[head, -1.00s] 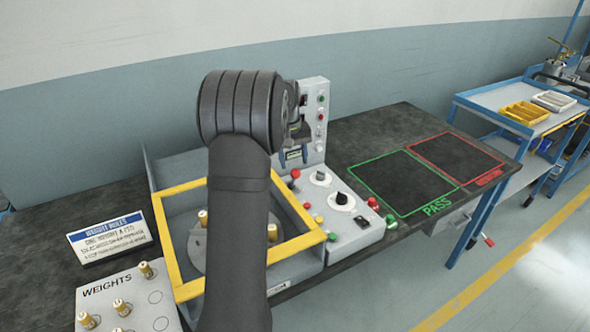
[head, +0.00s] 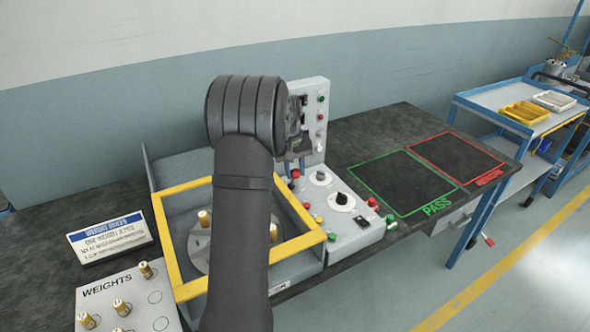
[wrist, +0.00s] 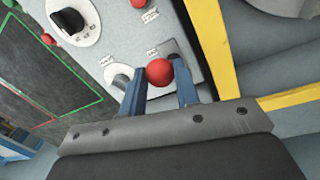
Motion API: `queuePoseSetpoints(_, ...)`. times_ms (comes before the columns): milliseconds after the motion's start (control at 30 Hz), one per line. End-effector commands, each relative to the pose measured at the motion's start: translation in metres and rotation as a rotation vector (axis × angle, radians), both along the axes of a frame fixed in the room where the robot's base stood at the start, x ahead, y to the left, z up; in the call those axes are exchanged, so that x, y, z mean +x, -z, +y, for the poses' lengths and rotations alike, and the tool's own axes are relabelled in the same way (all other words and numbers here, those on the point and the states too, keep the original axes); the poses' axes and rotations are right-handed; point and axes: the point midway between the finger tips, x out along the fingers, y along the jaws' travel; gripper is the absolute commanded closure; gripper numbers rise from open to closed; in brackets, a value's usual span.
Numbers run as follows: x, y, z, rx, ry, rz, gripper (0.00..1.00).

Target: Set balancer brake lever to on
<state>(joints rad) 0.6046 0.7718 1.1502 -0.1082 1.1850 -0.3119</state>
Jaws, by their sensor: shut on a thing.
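The brake lever shows as a red ball knob (wrist: 159,72) on the grey control panel (wrist: 125,35). In the wrist view my gripper (wrist: 160,70) has its two blue fingers on either side of the ball, shut on it. The lever's shaft and slot are mostly hidden, and the small labels beside it are too blurred to read. In the head view the red knob (head: 295,173) is at the back left of the panel, just under my gripper, whose fingers are largely hidden by my arm.
A black rotary knob (head: 342,198) and several buttons share the panel. The yellow-framed balancer guard (head: 313,238) stands close to the left. An upright control box (head: 315,95) rises behind. The green PASS area (head: 405,180) on the bench is clear.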

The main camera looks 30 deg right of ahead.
Motion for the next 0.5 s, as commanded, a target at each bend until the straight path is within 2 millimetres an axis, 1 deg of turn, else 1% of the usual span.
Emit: queuePoseSetpoints(500,0.0100,-0.0029,0.0002,-0.001,-0.002,-0.005,1.00)
